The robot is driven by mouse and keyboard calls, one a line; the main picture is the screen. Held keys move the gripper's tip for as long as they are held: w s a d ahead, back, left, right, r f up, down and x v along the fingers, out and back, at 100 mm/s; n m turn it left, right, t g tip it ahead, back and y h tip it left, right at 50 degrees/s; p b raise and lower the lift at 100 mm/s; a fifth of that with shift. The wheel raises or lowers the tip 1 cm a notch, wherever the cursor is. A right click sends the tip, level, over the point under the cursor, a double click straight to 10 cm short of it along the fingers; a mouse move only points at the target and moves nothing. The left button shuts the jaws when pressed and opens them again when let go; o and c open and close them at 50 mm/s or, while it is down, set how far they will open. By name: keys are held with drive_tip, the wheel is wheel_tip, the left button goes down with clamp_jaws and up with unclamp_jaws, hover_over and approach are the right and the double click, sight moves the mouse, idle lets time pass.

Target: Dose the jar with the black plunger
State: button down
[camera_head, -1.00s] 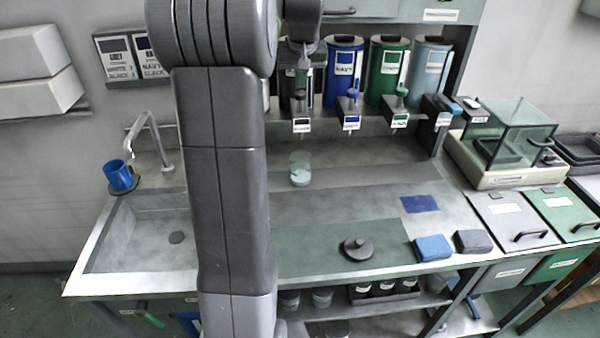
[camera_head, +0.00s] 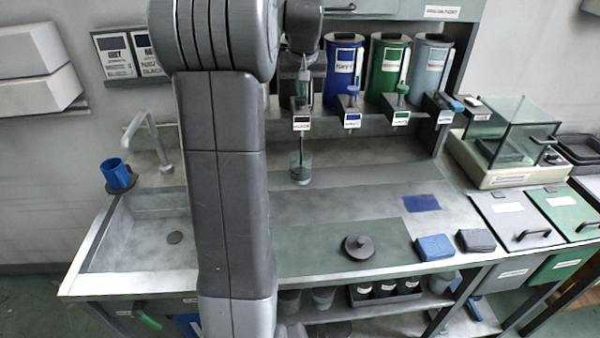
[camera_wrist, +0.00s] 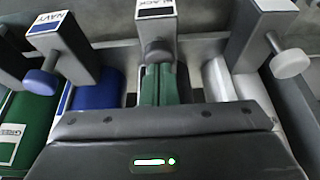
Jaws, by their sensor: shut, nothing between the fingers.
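The jar (camera_head: 300,168) is clear and stands upright on the bench below the black-labelled dispenser (camera_head: 301,123). A thin dark line runs from under that dispenser down into the jar. My gripper (camera_head: 303,82) is above this dispenser, pointing down, with green fingers shut and nothing between them. In the wrist view the fingers (camera_wrist: 160,84) are at the black plunger (camera_wrist: 157,52), whose knob is partly hidden. They seem to press on it from above. My arm covers part of the dispenser's canister in the head view.
A navy plunger (camera_head: 353,91) and a green plunger (camera_head: 402,89) stand close to the right, before their canisters. A dark lid (camera_head: 358,247) lies on the front mat. A glass-sided balance (camera_head: 510,145) is at right, a sink (camera_head: 150,240) at left.

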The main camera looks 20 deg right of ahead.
drive_tip(key=shift+f, duration=0.2)
drive_tip(key=shift+r+p, duration=1.95)
drive_tip(key=shift+r, duration=0.05)
drive_tip(key=shift+f, duration=0.2)
drive_tip(key=shift+f+b, duration=1.2)
drive_tip(key=shift+f, duration=0.7)
drive_tip(key=shift+r+p, duration=1.8)
drive_tip(key=shift+r, duration=0.3)
